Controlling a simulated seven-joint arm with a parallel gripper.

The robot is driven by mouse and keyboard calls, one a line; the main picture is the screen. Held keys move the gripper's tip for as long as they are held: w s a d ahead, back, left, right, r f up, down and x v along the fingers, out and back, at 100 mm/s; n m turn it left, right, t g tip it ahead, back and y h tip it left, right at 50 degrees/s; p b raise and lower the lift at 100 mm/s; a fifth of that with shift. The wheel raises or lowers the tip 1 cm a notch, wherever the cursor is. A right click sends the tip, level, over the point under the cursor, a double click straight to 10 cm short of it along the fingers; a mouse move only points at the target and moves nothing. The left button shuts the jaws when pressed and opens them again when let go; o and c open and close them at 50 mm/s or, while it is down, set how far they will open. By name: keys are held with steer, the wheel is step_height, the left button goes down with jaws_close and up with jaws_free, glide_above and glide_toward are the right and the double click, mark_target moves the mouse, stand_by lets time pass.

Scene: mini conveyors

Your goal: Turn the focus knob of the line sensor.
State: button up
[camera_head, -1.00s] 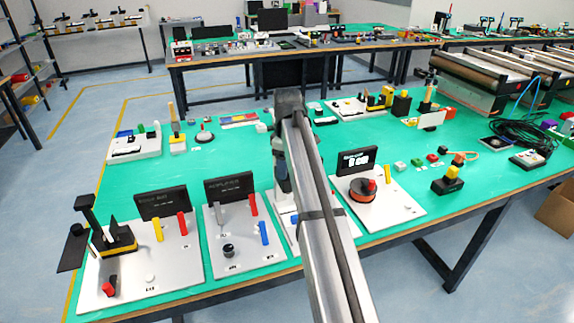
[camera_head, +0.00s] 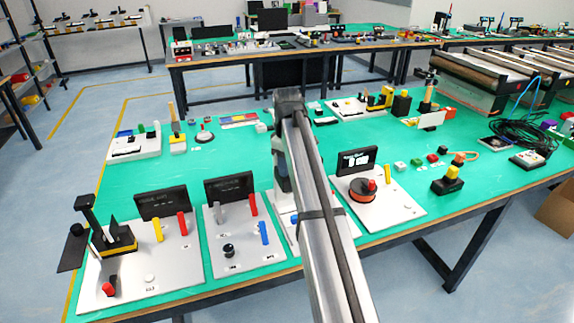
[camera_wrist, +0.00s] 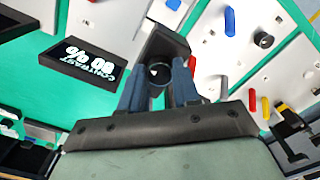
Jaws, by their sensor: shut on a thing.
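In the wrist view, the two blue fingers of my gripper (camera_wrist: 160,88) stand on either side of a small dark round knob (camera_wrist: 158,73), shut on it. It appears to be the focus knob, in front of a dark sensor housing (camera_wrist: 168,42). A black display (camera_wrist: 82,68) beside it shows upside-down text that seems to read "CONTRAST" with a percentage. In the head view the display (camera_head: 357,160) stands behind a white board. My arm hides the knob and most of my gripper there.
White boards with colored levers and knobs line the front of the green table: a left board (camera_head: 150,268), a middle board (camera_head: 235,245) and a right board (camera_head: 395,205). A yellow and black block (camera_head: 448,180) stands at right. Open green surface (camera_head: 235,150) lies behind the boards.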

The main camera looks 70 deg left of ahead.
steer(key=shift+m, duration=2.3)
steer(key=o, duration=1.1)
steer(key=shift+c, duration=0.2)
steer(key=shift+r, duration=0.1)
step_height(320, 180, up, 14)
steer(key=shift+f, duration=0.2)
